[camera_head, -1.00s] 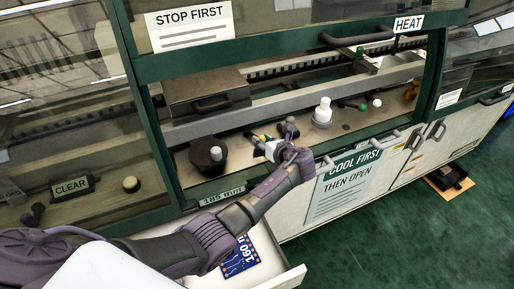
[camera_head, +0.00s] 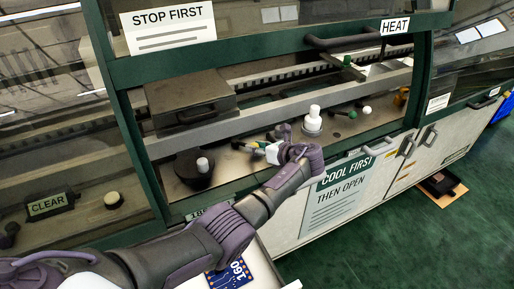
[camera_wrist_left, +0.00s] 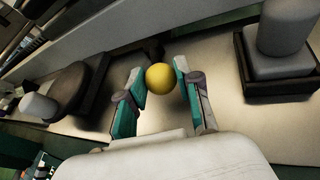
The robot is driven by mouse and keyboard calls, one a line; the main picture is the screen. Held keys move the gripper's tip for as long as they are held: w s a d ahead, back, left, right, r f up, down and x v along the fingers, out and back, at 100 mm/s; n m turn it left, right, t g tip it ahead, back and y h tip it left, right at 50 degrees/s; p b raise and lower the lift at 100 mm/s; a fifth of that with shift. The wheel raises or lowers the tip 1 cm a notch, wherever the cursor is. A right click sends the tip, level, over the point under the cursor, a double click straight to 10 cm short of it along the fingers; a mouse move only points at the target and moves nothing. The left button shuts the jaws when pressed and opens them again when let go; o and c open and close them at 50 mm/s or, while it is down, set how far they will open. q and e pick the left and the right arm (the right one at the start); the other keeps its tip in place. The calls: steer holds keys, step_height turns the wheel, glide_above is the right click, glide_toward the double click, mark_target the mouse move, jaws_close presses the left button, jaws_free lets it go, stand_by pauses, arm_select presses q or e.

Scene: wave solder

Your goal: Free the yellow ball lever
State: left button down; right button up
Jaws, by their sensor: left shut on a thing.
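The yellow ball (camera_wrist_left: 160,77) of the lever shows in the left wrist view, between the teal fingertips of my left gripper (camera_wrist_left: 160,80). The fingers are closed in on either side of it, and the ball hides any rod below it. In the head view my left gripper (camera_head: 258,148) reaches through the open front of the machine, low over its metal deck (camera_head: 228,172). There the ball is too small and covered to make out well. My right gripper is not in view.
A dark round base with a pale knob (camera_head: 203,164) stands left of the gripper, and a white stepped post (camera_head: 313,122) stands right. Green (camera_head: 352,114) and white (camera_head: 367,110) balls lie further right. A lidded metal box (camera_head: 190,100) is behind.

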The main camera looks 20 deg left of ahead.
arm_select(q)
steer(key=c, duration=0.8)
jaws_free()
steer(key=shift+w, duration=0.1)
steer(key=v, duration=1.2)
